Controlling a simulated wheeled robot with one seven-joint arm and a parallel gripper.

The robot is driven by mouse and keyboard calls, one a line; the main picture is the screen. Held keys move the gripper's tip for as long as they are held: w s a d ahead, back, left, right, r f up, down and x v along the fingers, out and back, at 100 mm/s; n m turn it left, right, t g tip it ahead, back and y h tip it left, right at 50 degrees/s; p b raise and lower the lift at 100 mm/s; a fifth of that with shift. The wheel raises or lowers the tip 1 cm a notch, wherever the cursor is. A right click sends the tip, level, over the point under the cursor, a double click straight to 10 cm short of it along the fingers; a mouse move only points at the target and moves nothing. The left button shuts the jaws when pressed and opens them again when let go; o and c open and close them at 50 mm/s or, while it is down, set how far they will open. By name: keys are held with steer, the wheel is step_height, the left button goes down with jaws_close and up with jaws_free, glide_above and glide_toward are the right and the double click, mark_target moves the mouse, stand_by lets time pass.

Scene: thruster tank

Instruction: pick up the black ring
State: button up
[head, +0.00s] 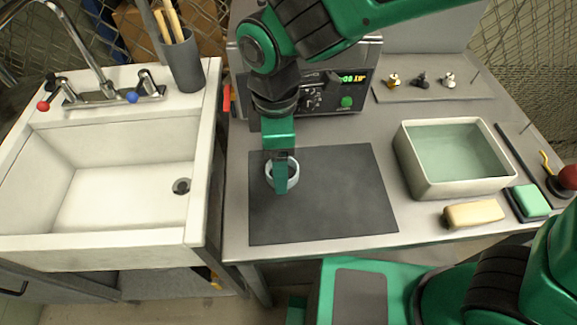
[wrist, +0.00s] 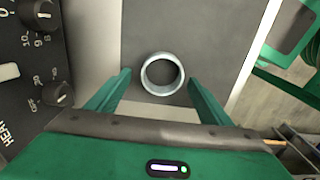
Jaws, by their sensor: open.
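A pale grey-white ring (head: 296,173) lies on the dark mat (head: 340,205); I see no black ring there. In the wrist view the ring (wrist: 143,75) shows as a round band with an open middle. My gripper (head: 281,183) points down over it, open and empty. In the wrist view the gripper's fingers (wrist: 159,80) stand apart on the left and right of the ring, with gaps on both sides. In the head view a finger hides part of the ring. I cannot tell how high the fingertips are above the mat.
A water-filled tub (head: 408,170) stands right of the mat, with a tan block (head: 474,214) and a green sponge (head: 531,201) near it. Behind is a control box (head: 335,95). Small gold, black and silver fittings stand on a back plate (head: 435,91). A sink (head: 100,240) is left.

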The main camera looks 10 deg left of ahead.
steer(key=shift+f, duration=0.65)
steer(key=c, duration=1.1)
steer(key=shift+r, duration=0.1)
steer(key=shift+c, duration=0.2)
